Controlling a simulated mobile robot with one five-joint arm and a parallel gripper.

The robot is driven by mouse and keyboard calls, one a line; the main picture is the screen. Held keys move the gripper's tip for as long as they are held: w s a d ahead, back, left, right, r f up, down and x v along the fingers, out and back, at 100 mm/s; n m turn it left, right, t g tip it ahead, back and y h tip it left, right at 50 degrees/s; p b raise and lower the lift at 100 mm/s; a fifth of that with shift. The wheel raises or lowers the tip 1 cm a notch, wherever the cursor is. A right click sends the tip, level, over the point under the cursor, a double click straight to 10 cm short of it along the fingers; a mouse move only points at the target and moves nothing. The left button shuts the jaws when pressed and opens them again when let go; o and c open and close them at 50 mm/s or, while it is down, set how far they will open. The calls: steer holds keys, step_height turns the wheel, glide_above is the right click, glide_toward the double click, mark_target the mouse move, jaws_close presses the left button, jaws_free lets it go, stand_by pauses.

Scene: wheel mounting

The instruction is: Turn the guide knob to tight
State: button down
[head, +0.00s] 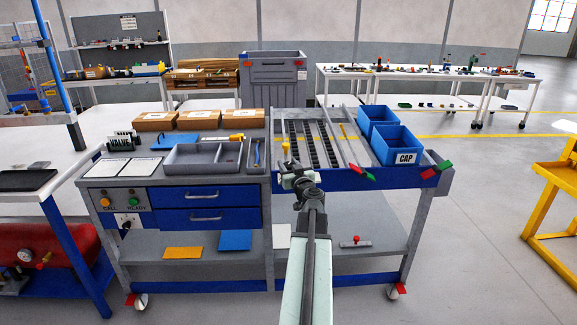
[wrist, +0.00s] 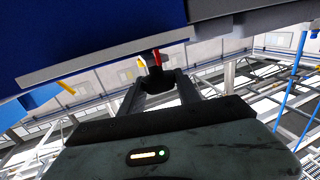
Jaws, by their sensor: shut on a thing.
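My gripper (head: 299,178) is at the front edge of the workbench's roller section, just left of its middle. In the wrist view, its two fingers (wrist: 157,92) are closed around a dark knob (wrist: 155,78), one on each side. A small red part (wrist: 157,58) stands up behind the knob, close under the blue and grey bench edge. In the head view, my gripper covers the knob, so its turn angle cannot be read there. The guide rail (head: 343,140) runs back over the rollers, with a red and green handle (head: 362,173) at its front end.
A second red and green handle (head: 437,169) sticks out at the right corner. A blue bin (head: 397,144) marked CAP stands on the right of the bench. A grey tray (head: 203,157) lies to the left.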

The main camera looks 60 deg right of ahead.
steer(key=shift+m+g+h, duration=0.3)
steer(key=shift+g+h, duration=0.1)
steer(key=m+g+h, duration=0.1)
steer(key=m+g, duration=0.1)
steer(key=m+g+h, duration=0.2)
steer(key=shift+w+g+h, duration=0.2)
steer(key=shift+g+h, duration=0.1)
steer(key=shift+g, duration=0.1)
steer(key=m+g+h, duration=0.1)
steer(key=m+g, duration=0.2)
steer(key=g, duration=0.1)
steer(key=m+g+h, duration=0.1)
steer(key=m+g, duration=0.2)
steer(key=g, duration=0.1)
steer(key=shift+w+d+r, duration=0.1)
steer(key=m+g, duration=0.2)
steer(key=g, duration=0.1)
steer(key=m+g+y+p, duration=0.1)
steer(key=m+g, duration=0.1)
steer(key=g, duration=0.2)
steer(key=shift+m, duration=0.4)
steer(key=m+g+y, duration=0.1)
steer(key=g, duration=0.1)
steer(key=m+g+y, duration=0.2)
steer(key=shift+s, duration=0.2)
steer(key=shift+m+g+y+p, duration=0.3)
steer(key=shift+m+g+y, duration=0.3)
steer(key=shift+m, duration=0.1)
steer(key=shift+s, duration=0.1)
